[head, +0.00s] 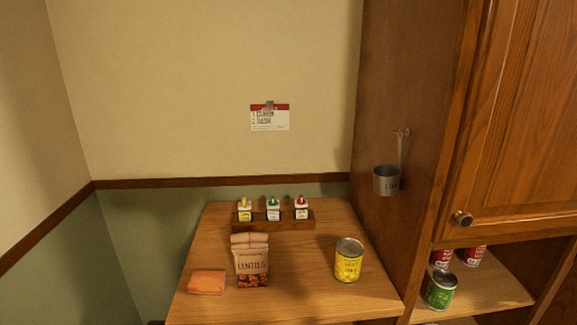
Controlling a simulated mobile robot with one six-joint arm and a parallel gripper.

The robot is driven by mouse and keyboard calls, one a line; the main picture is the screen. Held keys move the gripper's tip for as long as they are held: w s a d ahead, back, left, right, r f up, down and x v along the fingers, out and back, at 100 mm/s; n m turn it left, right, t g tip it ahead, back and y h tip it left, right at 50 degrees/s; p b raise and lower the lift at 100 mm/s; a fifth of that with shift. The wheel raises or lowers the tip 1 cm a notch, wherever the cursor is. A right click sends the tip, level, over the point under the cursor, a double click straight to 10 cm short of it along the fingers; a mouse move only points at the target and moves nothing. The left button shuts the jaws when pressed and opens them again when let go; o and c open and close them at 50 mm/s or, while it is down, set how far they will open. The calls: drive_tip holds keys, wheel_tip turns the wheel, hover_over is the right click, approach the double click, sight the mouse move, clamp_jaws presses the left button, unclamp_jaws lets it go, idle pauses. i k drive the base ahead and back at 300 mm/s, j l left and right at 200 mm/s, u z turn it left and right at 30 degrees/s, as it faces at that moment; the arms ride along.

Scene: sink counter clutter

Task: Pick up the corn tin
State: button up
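A yellow tin (348,261) with a silver lid stands upright on the wooden counter, near its right side. Its label looks like it reads sweet corn, but the print is small. It stands clear of the things around it. My gripper is not in the head view.
A wooden rack (262,224) with three small bottles stands behind. A tall cabinet (405,90) with a hanging metal cup (386,181) rises at right; its shelf holds a green tin (440,291) and red tins (472,256).

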sight(349, 251)
drive_tip(key=i+l+u, duration=0.1)
drive_tip(key=i, duration=0.35)
drive_tip(key=i+l, duration=0.3)
drive_tip(key=i, duration=0.15)
drive_tip(key=i+u, duration=0.05)
